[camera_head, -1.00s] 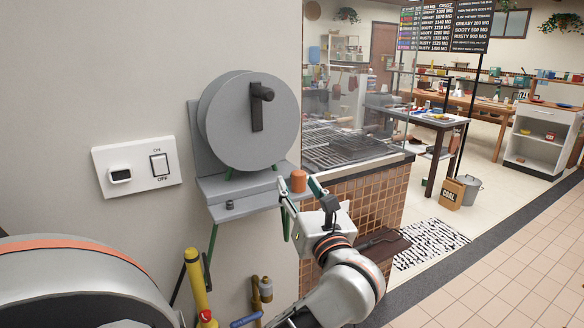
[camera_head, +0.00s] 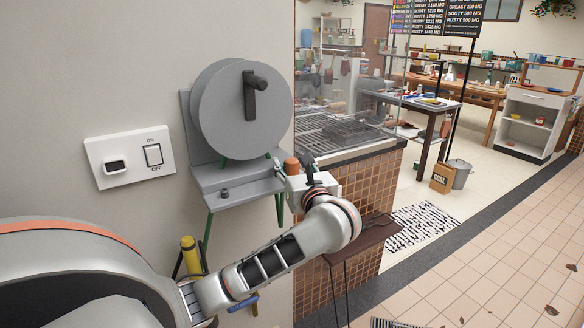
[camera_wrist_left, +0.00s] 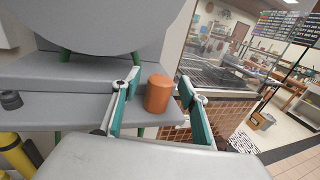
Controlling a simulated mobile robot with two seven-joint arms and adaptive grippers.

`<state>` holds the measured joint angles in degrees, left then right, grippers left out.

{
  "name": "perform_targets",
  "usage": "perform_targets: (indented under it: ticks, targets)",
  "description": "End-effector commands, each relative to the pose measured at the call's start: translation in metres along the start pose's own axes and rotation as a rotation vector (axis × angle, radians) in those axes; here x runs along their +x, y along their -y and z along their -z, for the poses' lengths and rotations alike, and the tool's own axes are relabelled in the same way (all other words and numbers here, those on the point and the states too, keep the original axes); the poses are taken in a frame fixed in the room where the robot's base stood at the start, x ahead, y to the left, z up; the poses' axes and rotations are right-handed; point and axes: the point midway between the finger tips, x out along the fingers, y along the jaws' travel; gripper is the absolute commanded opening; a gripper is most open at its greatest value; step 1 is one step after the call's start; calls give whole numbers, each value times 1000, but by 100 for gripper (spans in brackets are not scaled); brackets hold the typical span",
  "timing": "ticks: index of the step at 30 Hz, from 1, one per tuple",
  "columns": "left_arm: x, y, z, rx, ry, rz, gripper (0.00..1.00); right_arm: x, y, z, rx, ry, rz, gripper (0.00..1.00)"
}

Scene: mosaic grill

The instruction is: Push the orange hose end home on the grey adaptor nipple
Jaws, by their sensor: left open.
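The orange hose end (camera_head: 291,166) is a short upright cylinder at the right end of the grey shelf below the drum. It also shows in the left wrist view (camera_wrist_left: 158,94). My left gripper (camera_head: 293,162) is open, with one finger on each side of the orange hose end. In the left wrist view its green-padded fingers (camera_wrist_left: 160,86) stand apart, with a gap visible at the right. A small dark grey stub (camera_head: 225,193), which looks like the adaptor nipple, stands on the shelf to the left. My right gripper is not in view.
A grey drum with a crank (camera_head: 238,115) rises behind the shelf (camera_head: 240,183). A switch plate (camera_head: 130,156) is on the wall. A yellow cylinder (camera_head: 190,256) stands below left. A tiled grill counter (camera_head: 362,190) and brown side shelf (camera_head: 365,238) lie to the right.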

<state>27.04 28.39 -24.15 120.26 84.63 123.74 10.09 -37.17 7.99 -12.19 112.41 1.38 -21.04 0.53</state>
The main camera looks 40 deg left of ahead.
Motion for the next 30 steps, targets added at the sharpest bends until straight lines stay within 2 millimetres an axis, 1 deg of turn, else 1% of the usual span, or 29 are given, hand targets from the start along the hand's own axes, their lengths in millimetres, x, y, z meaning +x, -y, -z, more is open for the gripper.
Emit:
perform_targets:
  ticks: [2,8,11,12,13,24,26,30]
  targets:
    - [3,0,0,1,1,-1,44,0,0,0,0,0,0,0]
    - [3,0,0,0,0,0,44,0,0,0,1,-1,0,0]
    - [3,0,0,0,0,0,20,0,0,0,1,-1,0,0]
    - [3,0,0,0,0,0,10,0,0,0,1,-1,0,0]
    - [3,0,0,0,0,0,2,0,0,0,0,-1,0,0]
    - [3,0,-2,-1,0,0,2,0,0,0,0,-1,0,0]
    - [3,0,-4,-2,0,0,2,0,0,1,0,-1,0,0]
    - [3,0,-15,-4,-1,0,2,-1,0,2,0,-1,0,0]
